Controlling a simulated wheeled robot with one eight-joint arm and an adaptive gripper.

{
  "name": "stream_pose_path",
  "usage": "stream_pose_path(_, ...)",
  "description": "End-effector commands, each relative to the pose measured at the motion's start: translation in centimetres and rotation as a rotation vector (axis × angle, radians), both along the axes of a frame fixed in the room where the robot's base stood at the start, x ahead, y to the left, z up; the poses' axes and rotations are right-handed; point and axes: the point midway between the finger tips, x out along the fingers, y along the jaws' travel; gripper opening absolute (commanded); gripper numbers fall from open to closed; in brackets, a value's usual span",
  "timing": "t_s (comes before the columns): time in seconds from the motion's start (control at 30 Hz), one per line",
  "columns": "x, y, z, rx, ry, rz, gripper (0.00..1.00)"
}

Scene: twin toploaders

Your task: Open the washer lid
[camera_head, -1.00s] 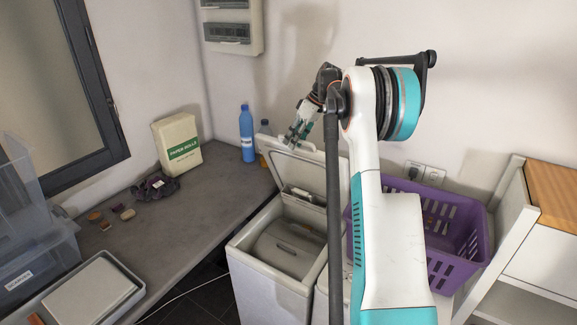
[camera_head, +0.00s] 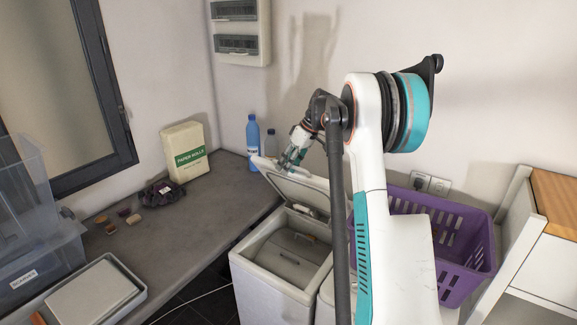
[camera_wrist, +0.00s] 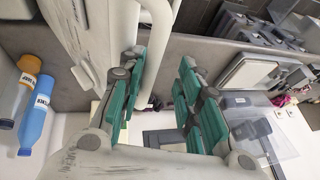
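The white top-loading washer (camera_head: 262,276) stands at the end of the grey counter. Its lid (camera_head: 298,188) is raised and leans back, with its inner face showing. The tub opening (camera_head: 290,256) is uncovered, with a grey inner cover in it. My gripper (camera_head: 293,155) is at the upper back edge of the lid, touching or very close to it. In the wrist view the green fingers of my gripper (camera_wrist: 163,80) are spread with a gap between them. A white panel, probably part of a machine or its lid, lies beyond the left finger; contact cannot be told.
A second white machine stands right of the washer, mostly behind my arm. A purple basket (camera_head: 468,243) stands on the right. Clear bins (camera_head: 30,255) are at left.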

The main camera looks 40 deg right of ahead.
Motion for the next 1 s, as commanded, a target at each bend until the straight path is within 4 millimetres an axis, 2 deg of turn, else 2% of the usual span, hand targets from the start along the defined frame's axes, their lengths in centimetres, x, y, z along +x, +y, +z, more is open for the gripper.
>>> stream_pose_path(1.0, -1.5, -2.9, 5.4, 0.0, 0.0, 0.0, 0.32)
